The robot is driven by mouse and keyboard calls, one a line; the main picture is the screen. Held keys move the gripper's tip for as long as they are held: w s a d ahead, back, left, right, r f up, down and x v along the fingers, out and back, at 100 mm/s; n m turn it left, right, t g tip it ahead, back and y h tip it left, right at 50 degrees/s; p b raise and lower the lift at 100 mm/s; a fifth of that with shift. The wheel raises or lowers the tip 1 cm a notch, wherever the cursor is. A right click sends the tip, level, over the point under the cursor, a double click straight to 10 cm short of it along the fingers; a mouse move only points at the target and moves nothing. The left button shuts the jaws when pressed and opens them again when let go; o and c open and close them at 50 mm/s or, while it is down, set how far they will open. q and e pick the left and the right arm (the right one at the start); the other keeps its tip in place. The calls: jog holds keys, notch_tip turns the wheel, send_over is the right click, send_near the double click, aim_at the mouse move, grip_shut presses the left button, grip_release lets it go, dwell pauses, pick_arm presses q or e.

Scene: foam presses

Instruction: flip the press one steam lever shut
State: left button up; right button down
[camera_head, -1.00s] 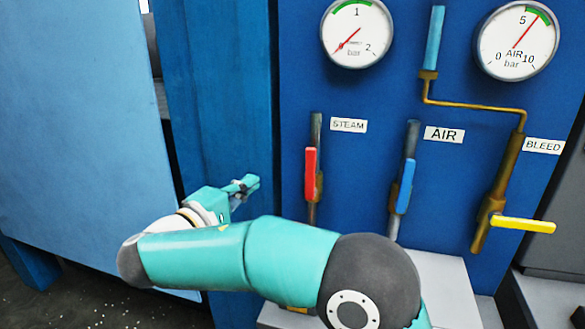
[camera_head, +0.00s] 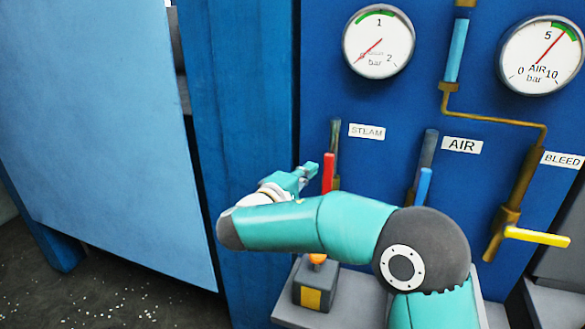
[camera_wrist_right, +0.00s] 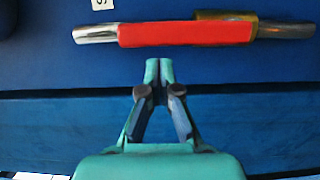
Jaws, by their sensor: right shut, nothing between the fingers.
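The red steam lever (camera_head: 328,172) sits on a vertical pipe under the STEAM label (camera_head: 367,131) and lies in line with the pipe. My right arm hides its lower part in the head view. In the right wrist view the red lever (camera_wrist_right: 186,34) runs across the top, with its brass valve body (camera_wrist_right: 226,15) at the right end. My right gripper (camera_head: 312,168) is just left of the lever in the head view. In the wrist view the shut, empty fingertips (camera_wrist_right: 159,66) point at the lever, with a small gap visible. My left gripper is not in view.
A blue air lever (camera_head: 423,187) and a yellow bleed lever (camera_head: 538,237) are to the right. Two gauges (camera_head: 378,41) (camera_head: 541,56) are above. A box with an orange knob (camera_head: 317,258) stands on a grey ledge below my arm. A large blue panel (camera_head: 110,130) is at left.

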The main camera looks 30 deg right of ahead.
jog(key=shift+s+d+f, duration=0.1)
jog(key=shift+s+d, duration=0.2)
jog(key=shift+d, duration=0.05)
jog(key=s+d+f+m+t+y+b, duration=0.1)
jog(key=m+b, duration=0.6)
jog(key=b, duration=0.8)
jog(key=s+d+f+m+t+y+b, duration=0.1)
jog(key=s+d+f+m+y+b, duration=0.2)
jog(key=b, duration=1.3)
jog(key=shift+s+d+f+m+y, duration=0.45)
jog(key=shift+s+d+m, duration=1)
jog(key=shift+s+m, duration=1.05)
jog(key=shift+w+m, duration=0.3)
jog(key=shift+w, duration=0.05)
